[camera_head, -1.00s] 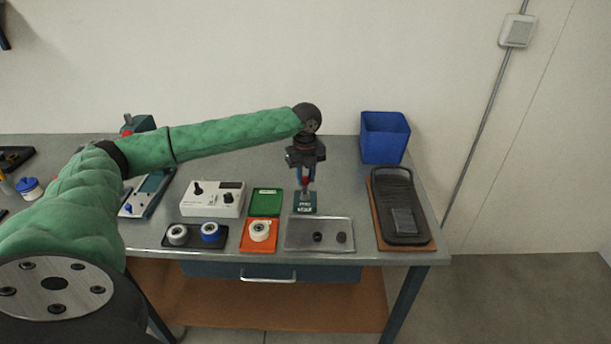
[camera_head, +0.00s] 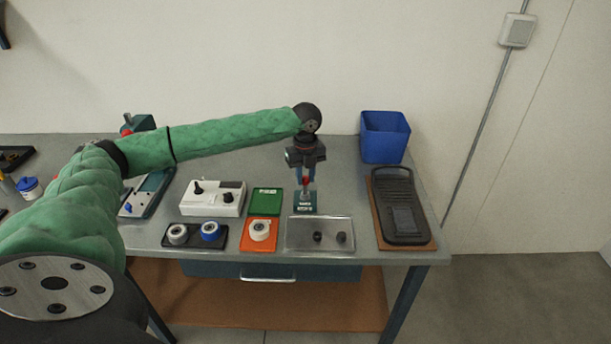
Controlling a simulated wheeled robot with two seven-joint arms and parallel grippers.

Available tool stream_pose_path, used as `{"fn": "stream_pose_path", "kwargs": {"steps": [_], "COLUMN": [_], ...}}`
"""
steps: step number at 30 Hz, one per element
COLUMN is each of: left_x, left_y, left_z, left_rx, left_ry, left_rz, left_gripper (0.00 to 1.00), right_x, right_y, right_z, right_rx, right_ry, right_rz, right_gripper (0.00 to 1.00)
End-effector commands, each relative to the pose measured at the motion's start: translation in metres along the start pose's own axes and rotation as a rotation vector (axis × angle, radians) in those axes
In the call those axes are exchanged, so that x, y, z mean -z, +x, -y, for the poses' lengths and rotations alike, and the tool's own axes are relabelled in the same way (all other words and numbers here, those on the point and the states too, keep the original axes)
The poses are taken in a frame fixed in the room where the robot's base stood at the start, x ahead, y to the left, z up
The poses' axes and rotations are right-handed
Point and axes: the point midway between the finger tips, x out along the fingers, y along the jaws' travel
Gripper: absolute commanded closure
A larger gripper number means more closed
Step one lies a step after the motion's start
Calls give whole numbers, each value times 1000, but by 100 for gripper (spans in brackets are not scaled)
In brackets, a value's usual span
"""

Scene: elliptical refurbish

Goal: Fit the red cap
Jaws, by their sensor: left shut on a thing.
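My left gripper (camera_head: 306,181) points down over the small teal block (camera_head: 305,208) with white lettering, behind the clear tray. It is shut on a small red thing, which looks like the red cap (camera_head: 306,180), between its blue fingertips. The cap sits just above or at the top of the teal block; I cannot tell if they touch. My right gripper does not show.
The grey tray (camera_head: 293,244) with two dark knobs lies in front of the block. Left of it are the orange mat (camera_head: 246,246), green mat (camera_head: 264,203) and white control box (camera_head: 206,207). A black tray (camera_head: 403,178) and blue bin (camera_head: 384,140) are at right.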

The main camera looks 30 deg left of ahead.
Motion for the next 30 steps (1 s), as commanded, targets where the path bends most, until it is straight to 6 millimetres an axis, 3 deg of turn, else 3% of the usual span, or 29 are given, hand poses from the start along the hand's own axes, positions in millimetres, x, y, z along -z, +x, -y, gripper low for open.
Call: {"fn": "stream_pose_path", "kwargs": {"steps": [8, 22, 30], "left_x": [0, 0, 0], "left_y": [2, 7, 9], "left_z": [0, 0, 0], "left_rx": [0, 0, 0], "left_ry": [0, 0, 0], "left_rz": [0, 0, 0], "left_gripper": [96, 96, 96], "right_x": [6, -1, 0], "right_y": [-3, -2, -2], "right_z": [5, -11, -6], "right_rx": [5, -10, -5], "right_ry": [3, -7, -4], "right_rz": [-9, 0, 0], "right_gripper": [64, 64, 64]}}
